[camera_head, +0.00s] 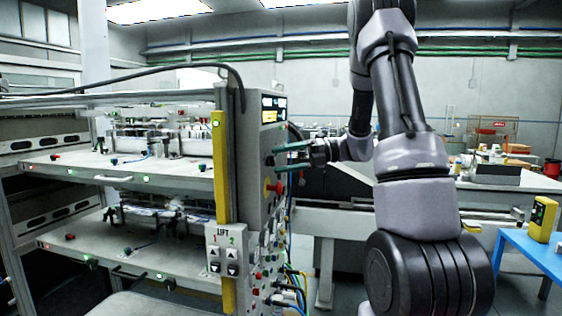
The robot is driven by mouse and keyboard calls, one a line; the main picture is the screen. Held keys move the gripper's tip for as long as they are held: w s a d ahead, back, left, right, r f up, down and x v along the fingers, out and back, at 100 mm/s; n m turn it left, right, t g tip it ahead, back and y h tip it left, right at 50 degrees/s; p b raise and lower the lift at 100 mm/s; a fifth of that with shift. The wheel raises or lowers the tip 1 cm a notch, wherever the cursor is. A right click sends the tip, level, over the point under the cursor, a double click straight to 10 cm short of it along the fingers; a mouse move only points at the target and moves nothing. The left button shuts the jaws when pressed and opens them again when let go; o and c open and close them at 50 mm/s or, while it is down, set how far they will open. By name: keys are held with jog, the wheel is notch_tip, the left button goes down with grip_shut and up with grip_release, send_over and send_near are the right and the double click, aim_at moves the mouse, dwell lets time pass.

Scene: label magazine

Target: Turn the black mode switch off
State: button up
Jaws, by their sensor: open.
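The grey control panel (254,143) is the end face of the machine left of centre. A small dark knob (269,160), which looks like the black mode switch, sits on it above a red and yellow rotary switch (274,188). My gripper (279,158) reaches in from the right. Its two green-tipped fingers are apart, one above the other, close to the dark knob. Nothing shows between them. I cannot tell whether they touch the knob or which way it is turned.
A lift button box (226,256) and a yellow post (219,170) stand at the panel's left edge. Buttons and cables (288,288) crowd the panel's lower part. A blue table (532,246) with a yellow device (542,219) is at the right.

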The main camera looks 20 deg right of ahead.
jog(key=shift+a, duration=0.3)
grip_shut()
jog(key=n+t+h, duration=0.1)
jog(key=n, duration=0.2)
jog(key=shift+s+r+n+h, duration=0.1)
jog(key=shift+r+n+h, duration=0.05)
jog(key=shift+n+h, duration=0.2)
jog(key=shift+s+a+n+t+h, duration=0.15)
jog(key=shift+n+t+h, duration=0.55)
jog(key=shift+n, duration=0.65)
